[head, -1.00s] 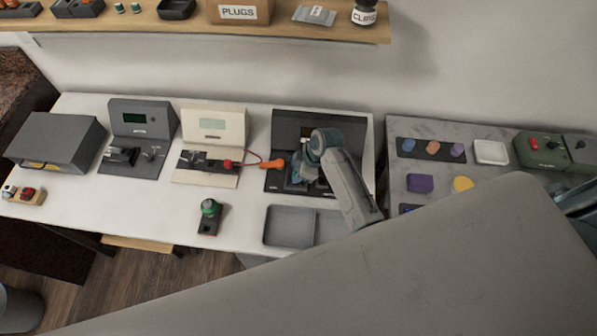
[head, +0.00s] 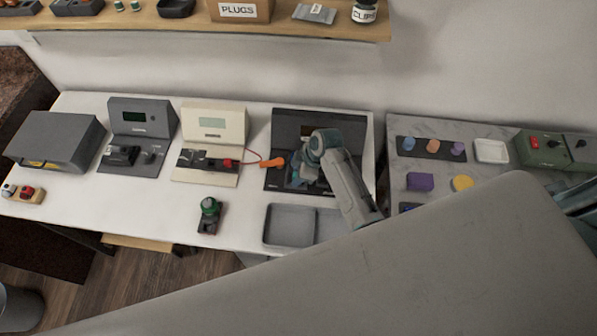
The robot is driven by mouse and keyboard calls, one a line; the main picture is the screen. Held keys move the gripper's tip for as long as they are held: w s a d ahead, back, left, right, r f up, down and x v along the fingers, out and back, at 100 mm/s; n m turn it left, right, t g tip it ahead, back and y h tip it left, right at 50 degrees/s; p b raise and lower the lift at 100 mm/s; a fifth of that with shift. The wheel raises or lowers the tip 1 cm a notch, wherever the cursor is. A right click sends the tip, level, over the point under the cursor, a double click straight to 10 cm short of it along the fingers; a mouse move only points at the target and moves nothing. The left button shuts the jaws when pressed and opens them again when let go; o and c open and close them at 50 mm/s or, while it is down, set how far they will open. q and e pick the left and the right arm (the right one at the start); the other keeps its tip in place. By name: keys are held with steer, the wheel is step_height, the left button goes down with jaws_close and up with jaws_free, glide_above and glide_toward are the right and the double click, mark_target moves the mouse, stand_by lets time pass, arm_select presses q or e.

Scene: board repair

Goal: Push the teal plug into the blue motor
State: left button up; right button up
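My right gripper (head: 299,180) is low over the black station (head: 290,128) on the white table. Its teal wrist and grey forearm cover much of that station, and its fingers are too dark and small to read. I cannot make out a teal plug; whether one is in or under the gripper is hidden. I cannot clearly identify the blue motor either. A small bit of blue shows at the grey table's left, just above the large grey surface in front. My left gripper is not in view.
An orange handle (head: 272,162) on a red wire lies left of the gripper. Cream (head: 214,120) and dark grey (head: 140,112) stations stand further left. A grey tray (head: 290,224) and green-topped part (head: 209,206) are in front. A purple block (head: 420,181) is right.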

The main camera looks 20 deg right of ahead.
steer(key=shift+w+r, duration=0.1)
steer(key=shift+o, duration=0.3)
steer(key=shift+w+d+r, duration=0.1)
stand_by(0.5)
steer(key=shift+o, duration=0.2)
steer(key=shift+r, duration=0.1)
steer(key=shift+w+r+p, duration=0.2)
steer(key=shift+r+p, duration=0.45)
steer(key=shift+p, duration=0.3)
steer(key=shift+r, duration=0.9)
steer(key=shift+s+r, duration=0.15)
steer(key=shift+r, duration=1.2)
steer(key=shift+s+r, duration=0.1)
steer(key=shift+r, duration=1.2)
